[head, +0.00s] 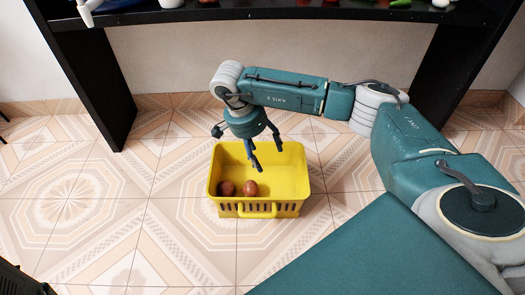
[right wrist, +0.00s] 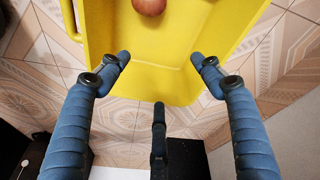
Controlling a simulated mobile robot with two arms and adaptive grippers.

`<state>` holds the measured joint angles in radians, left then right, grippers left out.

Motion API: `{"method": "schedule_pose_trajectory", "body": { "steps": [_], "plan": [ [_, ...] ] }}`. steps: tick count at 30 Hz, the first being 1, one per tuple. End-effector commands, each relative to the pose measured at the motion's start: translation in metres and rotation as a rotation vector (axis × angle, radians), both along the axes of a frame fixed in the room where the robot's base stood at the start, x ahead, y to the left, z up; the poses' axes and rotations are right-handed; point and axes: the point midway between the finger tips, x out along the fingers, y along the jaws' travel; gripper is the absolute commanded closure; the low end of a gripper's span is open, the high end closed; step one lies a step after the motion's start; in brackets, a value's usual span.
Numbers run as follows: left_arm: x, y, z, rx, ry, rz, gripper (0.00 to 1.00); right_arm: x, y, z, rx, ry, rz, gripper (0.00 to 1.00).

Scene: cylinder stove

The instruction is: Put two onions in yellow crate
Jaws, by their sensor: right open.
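The yellow crate (head: 290,207) stands on the tiled floor in the middle of the head view. Two round reddish-brown onions lie side by side in its front left part, a left onion (head: 227,188) and a right onion (head: 250,188). My right gripper (head: 250,150) is over the back of the crate with its fingers spread and nothing between them. In the right wrist view, the open fingers (right wrist: 165,75) show against the yellow crate (right wrist: 200,35), with one onion (right wrist: 149,6) at the top edge. My left gripper is out of view.
A black table (head: 300,14) runs along the top of the head view, with several items partly cut off on it, among them a green vegetable (head: 400,3). Its dark side panel (head: 95,85) stands left of the crate. The tiled floor (head: 110,215) left of the crate is clear.

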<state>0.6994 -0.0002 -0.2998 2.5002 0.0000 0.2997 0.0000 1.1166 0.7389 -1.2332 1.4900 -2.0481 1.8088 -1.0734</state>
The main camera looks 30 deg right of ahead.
Motion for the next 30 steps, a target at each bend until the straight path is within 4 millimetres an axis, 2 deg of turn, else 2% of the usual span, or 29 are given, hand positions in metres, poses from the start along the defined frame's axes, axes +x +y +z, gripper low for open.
{"method": "schedule_pose_trajectory", "body": {
  "steps": [5,12,18,24,30],
  "plan": [
    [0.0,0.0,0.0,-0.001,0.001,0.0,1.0,0.003,0.005,0.018,0.001,-0.005,0.001,0.34],
    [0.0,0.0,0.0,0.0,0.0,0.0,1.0,0.008,0.019,0.067,0.0,-0.005,0.002,0.34],
    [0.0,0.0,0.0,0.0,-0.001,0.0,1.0,0.011,0.027,0.1,0.0,-0.003,0.0,0.34],
    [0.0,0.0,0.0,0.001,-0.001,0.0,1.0,0.012,0.032,0.114,0.001,-0.001,0.001,0.34],
    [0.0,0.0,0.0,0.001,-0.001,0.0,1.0,0.012,0.032,0.115,0.0,0.0,0.001,0.34]
  ]
}}
